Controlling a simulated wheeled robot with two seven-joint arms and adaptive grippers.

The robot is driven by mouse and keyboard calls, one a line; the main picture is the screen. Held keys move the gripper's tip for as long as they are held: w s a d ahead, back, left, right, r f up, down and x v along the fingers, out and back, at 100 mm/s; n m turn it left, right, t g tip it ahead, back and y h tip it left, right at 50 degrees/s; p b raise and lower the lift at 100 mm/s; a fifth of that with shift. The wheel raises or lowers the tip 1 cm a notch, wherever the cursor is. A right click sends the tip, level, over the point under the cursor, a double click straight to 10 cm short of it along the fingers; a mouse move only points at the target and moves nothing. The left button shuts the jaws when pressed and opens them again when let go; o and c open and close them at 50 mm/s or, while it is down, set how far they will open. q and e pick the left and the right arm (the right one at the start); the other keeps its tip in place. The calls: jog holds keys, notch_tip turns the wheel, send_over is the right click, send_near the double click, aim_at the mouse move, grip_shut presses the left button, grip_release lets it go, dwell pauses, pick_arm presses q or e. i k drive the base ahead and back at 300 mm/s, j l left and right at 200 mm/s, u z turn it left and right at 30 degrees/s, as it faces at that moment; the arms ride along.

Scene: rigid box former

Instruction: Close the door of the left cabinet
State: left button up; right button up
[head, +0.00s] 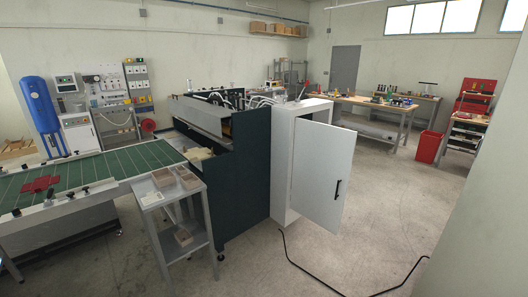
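A white upright cabinet (284,165) stands in the middle of the head view, against the end of a dark machine. Its white door (322,170) is swung open toward the right, with a black handle (338,189) near its free edge. Neither of my grippers is in view.
A dark machine (247,180) and a small grey side table (152,200) stand left of the cabinet. A black cable (318,281) lies on the floor before the door. Open floor (385,215) lies to the right. A pale surface fills the right edge.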

aim_at(323, 153)
jog(key=i+l+z, duration=0.1)
jog(key=l, duration=0.3)
jog(key=i+l, duration=0.1)
jog(key=l, duration=0.3)
jog(key=l+z, duration=0.15)
jog(key=l, duration=0.2)
jog(key=i+l, duration=0.2)
jog(key=l, duration=0.2)
jog(key=z, duration=0.05)
